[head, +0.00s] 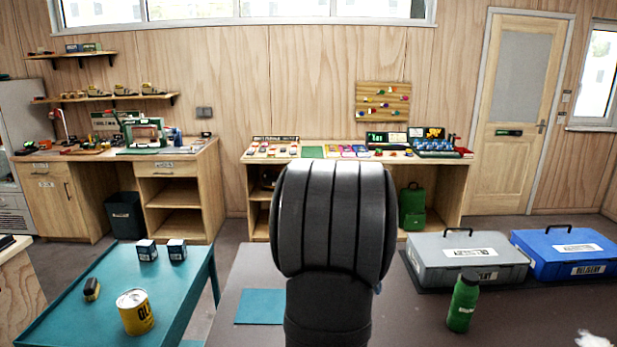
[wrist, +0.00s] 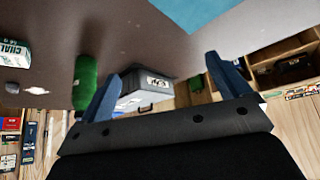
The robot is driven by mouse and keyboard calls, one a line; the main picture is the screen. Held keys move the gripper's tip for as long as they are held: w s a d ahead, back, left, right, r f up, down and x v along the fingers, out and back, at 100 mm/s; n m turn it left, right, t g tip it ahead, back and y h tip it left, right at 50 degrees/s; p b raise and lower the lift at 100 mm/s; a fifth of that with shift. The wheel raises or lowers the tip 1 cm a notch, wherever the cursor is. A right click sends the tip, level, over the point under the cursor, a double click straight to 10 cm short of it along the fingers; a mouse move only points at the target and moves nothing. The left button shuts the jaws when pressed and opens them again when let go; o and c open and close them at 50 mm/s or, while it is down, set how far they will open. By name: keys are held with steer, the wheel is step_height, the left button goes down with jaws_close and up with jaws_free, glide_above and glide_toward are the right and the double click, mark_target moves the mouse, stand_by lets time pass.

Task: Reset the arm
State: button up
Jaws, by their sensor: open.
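My gripper (wrist: 162,67) shows in the wrist view with its two blue fingers spread wide apart and nothing between the tips. In the head view my dark arm stands upright in the middle of the picture, and my gripper is hidden there. The wrist view is tipped over, with the dark table (wrist: 150,38) along its top. The grey case (wrist: 148,92) appears beyond the gap between the fingers, and the green bottle (wrist: 86,82) appears left of the left finger. Both look apart from the gripper.
On the dark table (head: 400,318) are a teal mat (head: 260,307), a green bottle (head: 463,302), a grey case (head: 440,262) and a blue case (head: 560,243). A teal side table (head: 80,300) holds a yellow can (head: 134,312), a brush (head: 91,289) and two small boxes (head: 147,250).

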steer(key=shift+m+h, duration=0.3)
steer(key=shift+m, duration=0.3)
steer(key=d, duration=0.1)
steer(key=s+d, duration=0.2)
steer(key=d, duration=0.1)
steer(key=shift+s+d+f, duration=0.1)
steer(key=shift+s, duration=0.05)
steer(key=shift+o, duration=0.7)
